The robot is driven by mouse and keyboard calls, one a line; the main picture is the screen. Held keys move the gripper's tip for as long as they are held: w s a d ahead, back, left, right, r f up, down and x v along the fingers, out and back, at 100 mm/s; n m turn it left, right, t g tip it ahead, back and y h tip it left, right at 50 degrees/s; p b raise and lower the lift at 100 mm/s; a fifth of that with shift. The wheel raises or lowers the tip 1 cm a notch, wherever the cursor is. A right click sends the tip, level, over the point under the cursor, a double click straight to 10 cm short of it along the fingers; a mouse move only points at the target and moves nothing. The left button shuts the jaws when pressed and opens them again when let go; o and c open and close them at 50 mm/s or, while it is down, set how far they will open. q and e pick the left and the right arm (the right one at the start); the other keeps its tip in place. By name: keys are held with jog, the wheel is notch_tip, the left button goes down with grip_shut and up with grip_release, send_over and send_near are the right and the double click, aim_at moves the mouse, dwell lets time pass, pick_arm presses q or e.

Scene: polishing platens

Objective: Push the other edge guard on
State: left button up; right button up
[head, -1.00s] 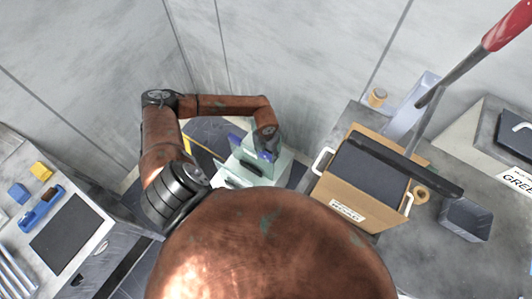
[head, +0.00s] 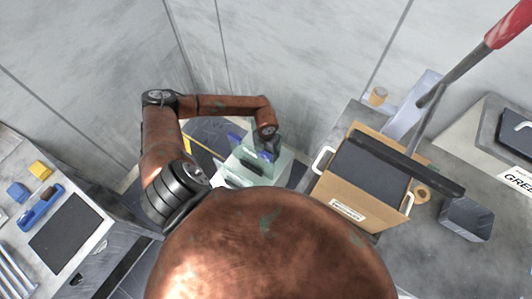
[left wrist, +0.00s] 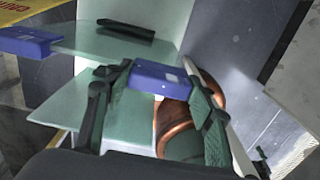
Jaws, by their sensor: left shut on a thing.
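My left gripper (head: 267,142) is shut on a blue edge guard (left wrist: 160,80), seen between its two fingers in the left wrist view. This guard also shows in the head view (head: 265,156), at the pale green panels. A second blue guard (left wrist: 27,42) sits at the left corner of the upper green panel (left wrist: 115,43) in the left wrist view. A lower green panel (left wrist: 118,118) shows behind the left finger. I cannot tell whether the held guard touches a panel edge. My right gripper is not in view.
A dark bar (left wrist: 125,28) lies on the upper panel. At the right, a tan box (head: 388,203) with a dark top stands on a grey bench, with a red-handled tool (head: 507,27) above it. The left bench holds a dark mat (head: 65,234) and a yellow block (head: 41,170).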

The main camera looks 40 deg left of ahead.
pick_arm(q)
jog(key=shift+f, duration=0.3)
dwell(0.4)
jog(key=o, duration=1)
notch_tip(320, 180, up, 12)
jog(key=shift+r, duration=0.1)
dwell(0.7)
